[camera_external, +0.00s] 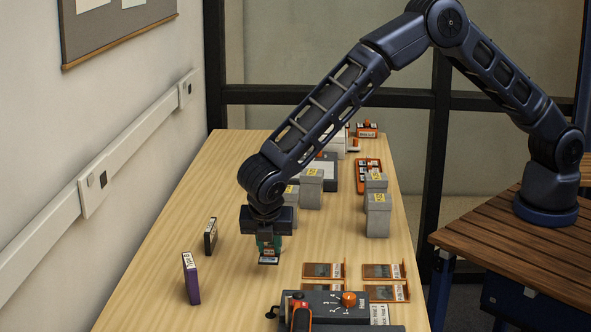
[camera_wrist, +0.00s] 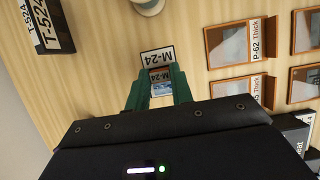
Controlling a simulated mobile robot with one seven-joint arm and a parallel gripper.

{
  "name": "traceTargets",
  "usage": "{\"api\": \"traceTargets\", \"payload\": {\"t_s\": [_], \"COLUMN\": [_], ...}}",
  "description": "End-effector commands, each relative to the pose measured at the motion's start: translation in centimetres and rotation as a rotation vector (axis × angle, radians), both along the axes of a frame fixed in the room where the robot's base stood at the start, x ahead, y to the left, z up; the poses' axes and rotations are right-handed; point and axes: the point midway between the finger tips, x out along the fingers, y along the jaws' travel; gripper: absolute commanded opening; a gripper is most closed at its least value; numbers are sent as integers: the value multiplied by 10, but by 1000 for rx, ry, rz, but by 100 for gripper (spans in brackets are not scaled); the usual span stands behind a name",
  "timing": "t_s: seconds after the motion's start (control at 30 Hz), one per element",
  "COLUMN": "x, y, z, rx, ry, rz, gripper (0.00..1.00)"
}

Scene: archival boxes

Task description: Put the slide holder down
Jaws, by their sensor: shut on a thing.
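My gripper (camera_external: 269,244) points down low over the left-middle part of the wooden table. Its green fingers, also in the wrist view (camera_wrist: 157,90), are shut on the small slide holder (camera_wrist: 161,76). In the external view the holder (camera_external: 268,261) shows as a small dark-edged piece below the fingertips, at or very near the tabletop. I cannot tell whether it touches. The fingers hide part of it.
A purple upright box (camera_external: 191,278) and a black box (camera_external: 210,236) stand to the left. Several orange-brown frames (camera_external: 323,270) lie at the right, behind a grey device (camera_external: 335,312) with an orange knob. Grey boxes (camera_external: 378,215) stand farther back. Bare wood (camera_external: 240,295) surrounds the gripper.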

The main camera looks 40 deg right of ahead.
Motion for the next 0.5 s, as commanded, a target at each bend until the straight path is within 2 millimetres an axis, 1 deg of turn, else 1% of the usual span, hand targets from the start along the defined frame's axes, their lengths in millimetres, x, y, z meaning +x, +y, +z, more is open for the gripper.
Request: {"api": "traceTargets", "payload": {"t_s": [0.17,0.3,0.4,0.5], "x": [-1,-1,0,0], "y": [0,0,0,0], "z": [-17,-36,-41,-41], "rx": [-2,-2,0,1], "ry": [0,0,0,-1], "rz": [1,1,1,0], "gripper": [1,1,1,1]}}
